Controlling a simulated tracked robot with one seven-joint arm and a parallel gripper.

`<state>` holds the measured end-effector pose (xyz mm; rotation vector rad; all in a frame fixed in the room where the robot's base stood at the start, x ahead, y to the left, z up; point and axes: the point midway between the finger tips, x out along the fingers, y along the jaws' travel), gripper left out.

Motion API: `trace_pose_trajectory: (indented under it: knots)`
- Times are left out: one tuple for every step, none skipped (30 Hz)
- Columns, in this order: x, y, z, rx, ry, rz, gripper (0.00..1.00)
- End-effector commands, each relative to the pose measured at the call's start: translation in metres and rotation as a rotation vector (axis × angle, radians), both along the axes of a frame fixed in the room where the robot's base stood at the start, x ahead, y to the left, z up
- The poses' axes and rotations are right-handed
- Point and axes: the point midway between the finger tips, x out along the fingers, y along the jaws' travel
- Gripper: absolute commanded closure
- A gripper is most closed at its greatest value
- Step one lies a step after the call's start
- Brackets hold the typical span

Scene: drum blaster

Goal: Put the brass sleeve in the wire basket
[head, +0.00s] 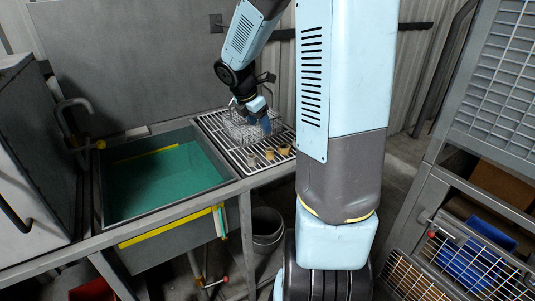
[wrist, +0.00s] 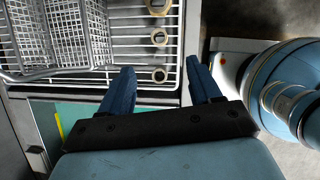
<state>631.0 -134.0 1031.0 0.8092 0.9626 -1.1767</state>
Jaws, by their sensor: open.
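Three short ring-like parts stand in a row on the wire rack. The most golden one, at the right end in the head view, looks like the brass sleeve (head: 284,149); in the wrist view it appears to be the ring at the top edge (wrist: 158,6). The wire basket (head: 232,128) stands on the rack behind the row, and at upper left in the wrist view (wrist: 75,40). My gripper (head: 267,126) is open and empty above the rack, near the basket.
The other two parts, a grey one (head: 252,161) and a duller one (head: 269,154), stand beside the sleeve on the rack (head: 224,143). A sink-like tank with a green bottom (head: 165,180) lies left of the rack. A bucket (head: 267,228) stands below. A mesh-sided frame (head: 450,165) is at right.

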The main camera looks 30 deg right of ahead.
Motion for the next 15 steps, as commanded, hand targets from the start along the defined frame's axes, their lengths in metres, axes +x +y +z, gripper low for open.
trace_pose_trajectory:
  knots:
    - [0.003,-0.002,-0.004,0.001,0.012,0.02,0.37]
    - [0.004,-0.003,-0.006,0.001,0.017,0.031,0.37]
    - [0.005,-0.005,-0.008,-0.001,0.022,0.041,0.37]
    - [0.005,-0.006,-0.01,-0.001,0.026,0.047,0.37]
    - [0.006,-0.007,-0.013,-0.001,0.028,0.05,0.37]
    - [0.006,-0.008,-0.017,-0.001,0.03,0.053,0.37]
    - [0.007,-0.01,-0.02,-0.001,0.031,0.054,0.37]
    - [0.007,-0.011,-0.024,-0.001,0.031,0.055,0.37]
    - [0.008,-0.013,-0.03,0.0,0.031,0.054,0.37]
    - [0.008,-0.015,-0.035,0.0,0.031,0.055,0.37]
    - [0.008,-0.017,-0.04,0.0,0.031,0.055,0.37]
    - [0.009,-0.019,-0.046,0.0,0.031,0.054,0.37]
    - [0.01,-0.021,-0.051,0.0,0.031,0.054,0.37]
    - [0.01,-0.023,-0.055,0.0,0.03,0.053,0.37]
    - [0.01,-0.025,-0.061,0.0,0.031,0.054,0.37]
